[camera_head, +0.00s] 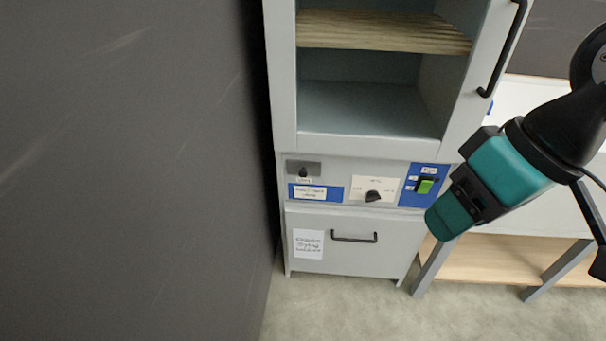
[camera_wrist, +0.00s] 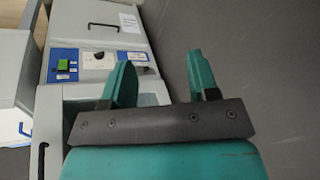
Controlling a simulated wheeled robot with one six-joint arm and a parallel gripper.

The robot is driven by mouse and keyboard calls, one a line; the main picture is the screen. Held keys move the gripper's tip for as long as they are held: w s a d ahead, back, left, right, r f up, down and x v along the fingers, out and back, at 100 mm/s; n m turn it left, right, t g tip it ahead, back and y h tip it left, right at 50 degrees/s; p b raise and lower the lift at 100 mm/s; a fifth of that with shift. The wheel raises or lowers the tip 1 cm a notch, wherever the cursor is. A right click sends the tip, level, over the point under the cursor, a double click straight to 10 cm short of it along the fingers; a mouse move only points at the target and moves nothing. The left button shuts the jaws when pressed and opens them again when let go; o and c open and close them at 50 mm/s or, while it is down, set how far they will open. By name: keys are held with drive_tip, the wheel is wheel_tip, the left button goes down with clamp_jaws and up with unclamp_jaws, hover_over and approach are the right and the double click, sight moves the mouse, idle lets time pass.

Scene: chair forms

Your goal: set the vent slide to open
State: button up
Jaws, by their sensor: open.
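The vent slide (camera_head: 303,172) looks to be the small dark knob on a grey plate at the left end of the cabinet's control strip in the head view. Its label is too small to read, and I cannot tell its setting. In the wrist view the slide is not clear; a finger covers part of that end of the strip. My gripper (camera_head: 452,212) is in front of the strip's right end, to the right of the slide and apart from it. The wrist view shows my gripper (camera_wrist: 160,72) with its two green fingers spread and nothing between them.
The control strip also holds a dark dial (camera_head: 373,196) and a green switch (camera_head: 425,187). Below is a drawer (camera_head: 354,260) with a black handle. A dark wall (camera_head: 130,170) rises left. A bench (camera_head: 520,264) stands right.

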drive_tip(key=w+f+m+t+h+b, duration=0.3)
drive_tip(key=w+f+t+b, duration=0.4)
drive_tip(key=w+f+b, duration=1.15)
drive_tip(key=n+t+y+b, duration=0.4)
drive_tip(key=n+t+b, duration=0.5)
drive_tip(key=t, duration=0.4)
approach(303, 175)
drive_tip(key=r, duration=0.1)
drive_tip(key=x, duration=0.6)
drive_tip(key=f+x, duration=0.1)
drive_tip(key=x, duration=0.2)
drive_tip(key=shift+w+a+r+p, duration=0.1)
drive_tip(key=shift+w+p, duration=0.2)
